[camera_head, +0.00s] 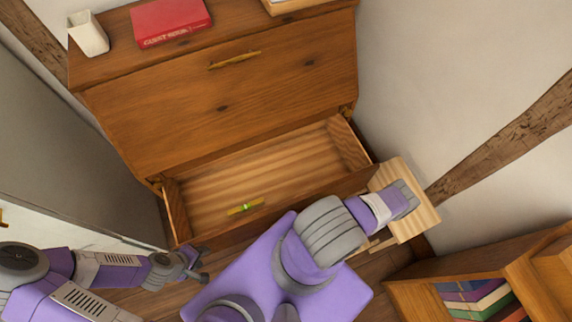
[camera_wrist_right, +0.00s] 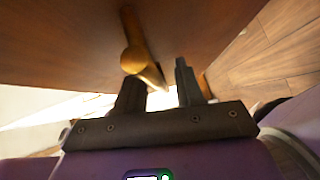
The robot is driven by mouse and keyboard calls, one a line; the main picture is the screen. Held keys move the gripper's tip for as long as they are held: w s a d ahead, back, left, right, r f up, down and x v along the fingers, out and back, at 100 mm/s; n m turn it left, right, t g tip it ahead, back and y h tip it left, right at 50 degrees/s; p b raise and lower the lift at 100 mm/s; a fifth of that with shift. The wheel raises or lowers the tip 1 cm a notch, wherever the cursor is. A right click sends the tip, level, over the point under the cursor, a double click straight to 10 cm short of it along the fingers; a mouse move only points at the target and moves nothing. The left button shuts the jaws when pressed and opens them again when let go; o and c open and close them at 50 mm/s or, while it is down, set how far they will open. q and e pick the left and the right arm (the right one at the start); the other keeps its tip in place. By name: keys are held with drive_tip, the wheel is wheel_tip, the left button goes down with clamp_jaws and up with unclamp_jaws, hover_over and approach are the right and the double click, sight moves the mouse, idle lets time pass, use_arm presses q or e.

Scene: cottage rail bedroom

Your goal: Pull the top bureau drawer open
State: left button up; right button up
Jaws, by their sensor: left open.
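The wooden bureau (camera_head: 220,105) stands at the back, its large upper front panel closed, with a brass handle (camera_head: 235,60). Below that panel a drawer (camera_head: 172,210) stands pulled out, its inside showing. A small yellow bar with a green spot (camera_head: 245,207) lies in it. My left gripper (camera_head: 198,265) is open and empty, just outside the drawer's front left corner. My right gripper (camera_wrist_right: 160,88) has its fingers apart in the right wrist view, close to a brass handle (camera_wrist_right: 135,60) on a brown front. I cannot tell if they touch. My arm hides that gripper in the head view.
A red book (camera_head: 170,20) and a white cup (camera_head: 88,34) stand on the bureau top. A pale wooden piece (camera_head: 420,215) is beside my right arm, near the drawer's right corner. A low bookshelf (camera_head: 480,262) stands at the lower right. A wall closes the right side.

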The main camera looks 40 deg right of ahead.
drive_tip(key=v, duration=0.7)
drive_tip(key=shift+s, duration=0.25)
drive_tip(key=shift+s+d+r, duration=0.1)
idle(0.4)
